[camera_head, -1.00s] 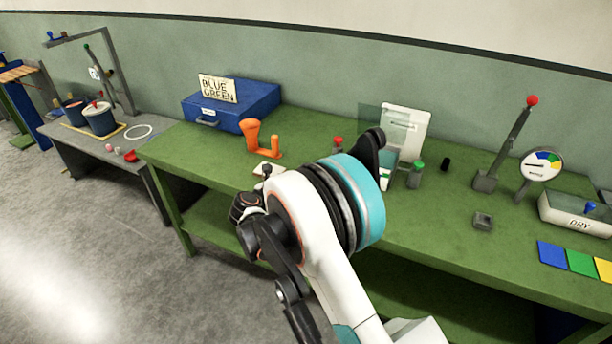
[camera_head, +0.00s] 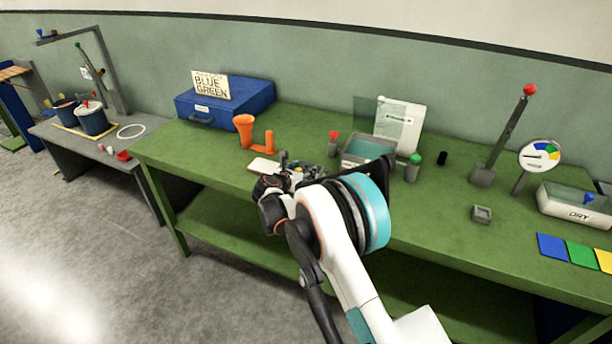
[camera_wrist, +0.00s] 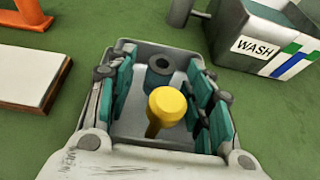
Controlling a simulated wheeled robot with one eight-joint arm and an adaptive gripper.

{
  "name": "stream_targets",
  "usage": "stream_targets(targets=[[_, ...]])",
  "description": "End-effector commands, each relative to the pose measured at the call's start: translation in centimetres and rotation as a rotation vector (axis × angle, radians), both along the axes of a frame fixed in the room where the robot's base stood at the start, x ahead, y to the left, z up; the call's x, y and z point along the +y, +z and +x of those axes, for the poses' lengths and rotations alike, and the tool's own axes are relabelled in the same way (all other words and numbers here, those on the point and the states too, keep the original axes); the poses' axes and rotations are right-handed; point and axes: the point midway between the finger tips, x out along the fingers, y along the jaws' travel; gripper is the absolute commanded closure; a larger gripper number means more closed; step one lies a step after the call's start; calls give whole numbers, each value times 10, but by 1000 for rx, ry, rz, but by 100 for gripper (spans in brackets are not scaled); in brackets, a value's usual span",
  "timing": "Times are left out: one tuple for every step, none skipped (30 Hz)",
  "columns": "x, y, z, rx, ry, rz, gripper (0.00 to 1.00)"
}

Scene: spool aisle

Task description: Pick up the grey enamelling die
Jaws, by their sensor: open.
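A grey round die (camera_wrist: 160,72) with a dark central hole shows in the wrist view, inside a small grey tray (camera_wrist: 160,47). A yellow rounded knob on a stem (camera_wrist: 167,106) stands in front of it and covers part of its near side. My gripper (camera_wrist: 162,90) is open, with one teal-padded finger left and one right of the die and knob. I cannot tell whether the fingers are inside the tray walls. In the head view my gripper (camera_head: 297,170) is over the front of the green bench, and my arm hides the tray and die.
A WASH tank (camera_wrist: 262,35) stands just right of the tray. A white slab (camera_wrist: 25,78) and an orange stand (camera_head: 243,130) are on the left.

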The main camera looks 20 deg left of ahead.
Motion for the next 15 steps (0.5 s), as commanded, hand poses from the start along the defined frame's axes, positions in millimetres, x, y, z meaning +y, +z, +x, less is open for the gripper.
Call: stream_targets(targets=[[-1, -3, 6, 0, 0, 0, 52], [-1, -4, 8, 0, 0, 0, 52], [-1, -4, 10, 0, 0, 0, 52], [-1, -4, 10, 0, 0, 0, 52], [-1, -4, 10, 0, 0, 0, 52], [-1, -4, 10, 0, 0, -1, 52], [-1, -3, 10, 0, 0, -1, 52], [-1, -3, 10, 0, 0, 0, 52], [-1, -3, 10, 0, 0, 0, 52], [-1, -3, 10, 0, 0, 0, 59], [-1, -3, 10, 0, 0, 0, 66], [-1, -3, 10, 0, 0, 0, 75], [-1, -3, 10, 0, 0, 0, 82], [-1, -3, 10, 0, 0, 0, 89], [-1, -3, 10, 0, 0, 0, 98]])
